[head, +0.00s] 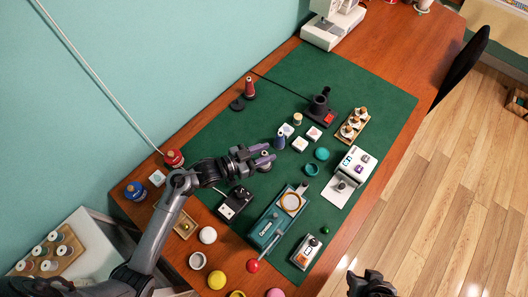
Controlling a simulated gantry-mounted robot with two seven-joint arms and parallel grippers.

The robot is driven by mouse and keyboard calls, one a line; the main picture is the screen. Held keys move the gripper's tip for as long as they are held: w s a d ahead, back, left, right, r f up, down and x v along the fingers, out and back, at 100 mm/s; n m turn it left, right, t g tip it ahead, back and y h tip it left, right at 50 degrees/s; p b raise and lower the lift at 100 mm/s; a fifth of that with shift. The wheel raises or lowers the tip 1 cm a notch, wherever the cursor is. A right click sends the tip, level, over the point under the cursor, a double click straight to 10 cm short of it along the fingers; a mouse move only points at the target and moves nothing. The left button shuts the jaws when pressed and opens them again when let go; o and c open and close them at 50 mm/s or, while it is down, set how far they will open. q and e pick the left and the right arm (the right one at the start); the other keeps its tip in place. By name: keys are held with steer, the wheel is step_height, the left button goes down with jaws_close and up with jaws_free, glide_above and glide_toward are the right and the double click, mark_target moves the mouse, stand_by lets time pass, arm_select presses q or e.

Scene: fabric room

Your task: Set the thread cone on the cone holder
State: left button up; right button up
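A dark blue thread cone (281,141) stands upright on the green mat. My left gripper (267,154) is just left of it, its fingers apart with a gap between them and nothing seen in it; I cannot tell whether a fingertip touches the cone. A black holder with a round disc (237,104) sits at the mat's far left edge. A red thread cone (249,87) stands upright at its other end. My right gripper (372,281) is at the bottom edge, far from both cones, partly cut off; its fingers are unclear.
A black device (319,106) and a wooden spool rack (353,125) are further right. The mat's far part (320,72) is clear.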

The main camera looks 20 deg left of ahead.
arm_select(q)
steer(key=o, duration=0.3)
steer(key=shift+r, duration=0.1)
